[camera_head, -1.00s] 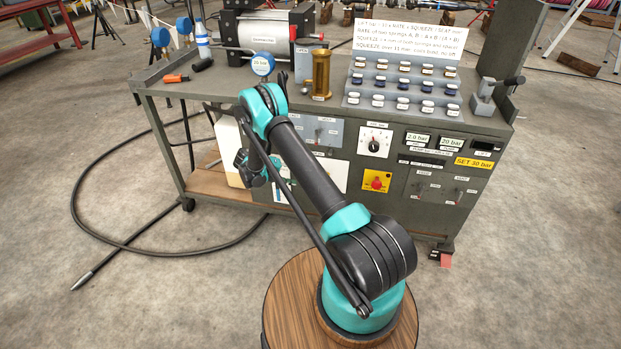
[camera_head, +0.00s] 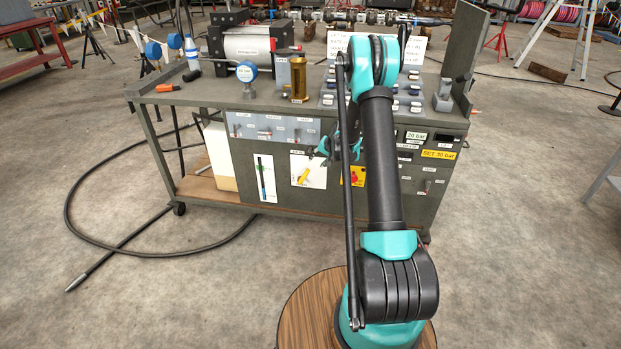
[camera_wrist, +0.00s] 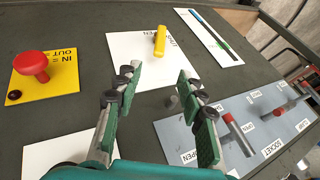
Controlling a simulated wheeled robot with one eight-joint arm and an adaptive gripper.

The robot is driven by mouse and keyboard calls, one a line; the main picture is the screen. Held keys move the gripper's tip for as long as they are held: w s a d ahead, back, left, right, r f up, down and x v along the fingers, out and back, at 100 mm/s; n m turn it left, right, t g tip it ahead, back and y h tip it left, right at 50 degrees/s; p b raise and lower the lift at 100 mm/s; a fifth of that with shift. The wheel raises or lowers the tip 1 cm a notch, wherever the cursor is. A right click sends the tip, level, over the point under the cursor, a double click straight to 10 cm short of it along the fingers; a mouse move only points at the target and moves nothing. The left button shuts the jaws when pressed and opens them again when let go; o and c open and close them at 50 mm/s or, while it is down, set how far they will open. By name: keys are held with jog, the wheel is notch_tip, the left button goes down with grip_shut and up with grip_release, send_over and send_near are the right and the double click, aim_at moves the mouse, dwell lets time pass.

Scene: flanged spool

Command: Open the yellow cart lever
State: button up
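The yellow cart lever (camera_head: 304,174) sits on a white plate (camera_head: 308,184) on the cart's front panel and lies aslant in the head view. In the wrist view the yellow lever (camera_wrist: 160,40) stands near the plate's upper right, with partly legible "OPEN" lettering at the left. My gripper (camera_wrist: 159,82) is open, its two green-padded fingers spread wide with nothing between them. Its tips point toward the lever's plate, and the lever shows beyond them, apart from both. In the head view my arm hides much of the gripper.
A red knob (camera_wrist: 32,65) on a yellow plate juts out on one side of the lever. A grey panel with red-tipped toggle levers (camera_wrist: 240,135) lies on the other side. A white plate with a blue-green strip (camera_head: 262,180) is beside the lever. Open floor surrounds the cart.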

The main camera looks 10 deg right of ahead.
aim_at(307, 173)
jog(key=x, duration=1.7)
jog(key=shift+s, duration=0.15)
grip_shut()
